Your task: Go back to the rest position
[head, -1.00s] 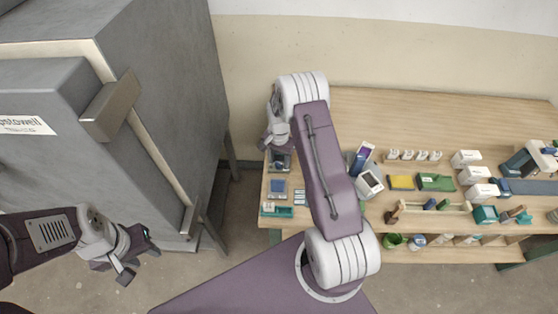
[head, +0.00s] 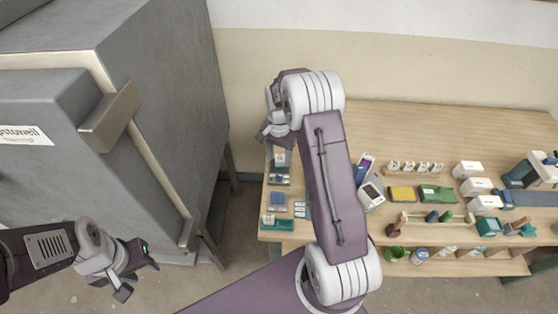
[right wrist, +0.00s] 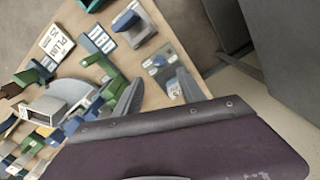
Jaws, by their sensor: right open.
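My right gripper (right wrist: 157,92) is open in the right wrist view, its two grey fingers apart with nothing between them. In the head view the right gripper (head: 270,132) hangs at the left end of the wooden workbench (head: 450,122), partly hidden by my wrist and folded arm. My left gripper (head: 135,272) is low at the left of the head view, in front of the grey cabinet and clear of the bench. I see nothing held in it, but its jaws are too small and turned to judge.
The grey cabinet (head: 165,95) with a protruding handle (head: 110,117) stands at the left. Boxes, cards and tools crowd the bench. A green bucket (head: 396,254) stands on the lower shelf. Bare floor (head: 440,292) lies in front.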

